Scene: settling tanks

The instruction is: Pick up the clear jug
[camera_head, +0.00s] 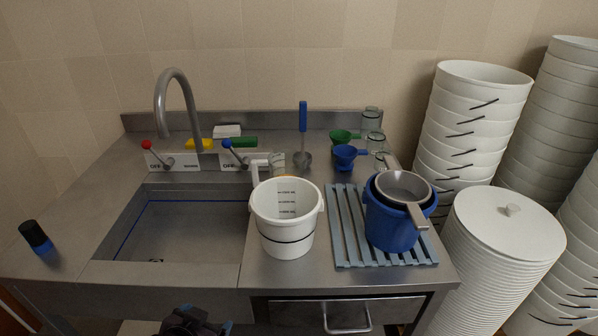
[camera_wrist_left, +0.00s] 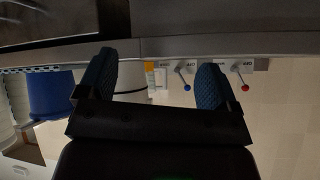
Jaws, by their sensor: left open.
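A clear, see-through vessel (camera_head: 278,161) stands on the counter just behind the white bucket, which hides its lower part; I cannot tell for sure that it is the jug. Several clear glass vessels (camera_head: 374,138) stand in a row at the back right, beside the funnels. My left gripper (camera_head: 205,318) is low at the bottom edge of the head view, in front of the counter and well apart from the clear vessels. In the left wrist view its blue-padded fingers (camera_wrist_left: 157,68) are apart with nothing between them. My right gripper is not in view.
The white bucket (camera_head: 287,248) stands at the counter's front. A blue bucket (camera_head: 388,228) holding a grey pan sits on the slatted rack (camera_head: 347,225). The sink (camera_head: 185,230) and tap (camera_head: 170,80) are left. White bucket stacks (camera_head: 465,125) crowd the right.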

